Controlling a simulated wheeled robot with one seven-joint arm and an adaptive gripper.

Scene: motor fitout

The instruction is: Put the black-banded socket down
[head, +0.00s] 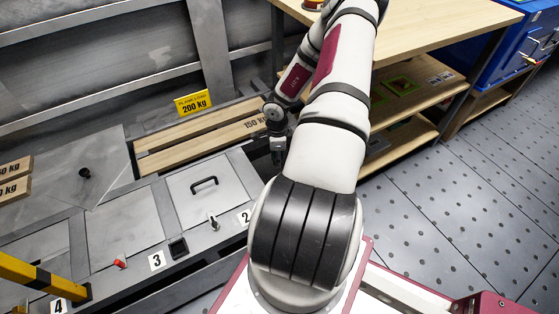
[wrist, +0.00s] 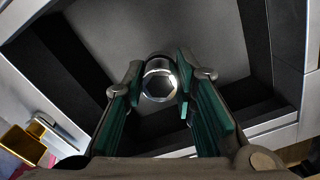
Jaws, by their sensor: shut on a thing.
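My gripper (wrist: 159,85) is shut on the black-banded socket (wrist: 159,81), seen in the wrist view between the green-padded fingers. The socket's bright hex opening faces the camera and a dark ring shows around its top. Below it is a grey floor (wrist: 150,30) framed by dark walls, like an open recess. I cannot tell whether the socket touches that floor. In the head view my gripper (head: 277,150) points down just right of the grey lid marked 2; the socket itself is too small to make out there.
Grey lid 2 (head: 215,192) has a black handle, with a lid marked 3 (head: 122,222) to its left. Wooden planks (head: 200,138) lie behind. A wooden bench (head: 440,28) stands at the right. A yellow-black bar (head: 40,275) is at lower left. Perforated floor at right is clear.

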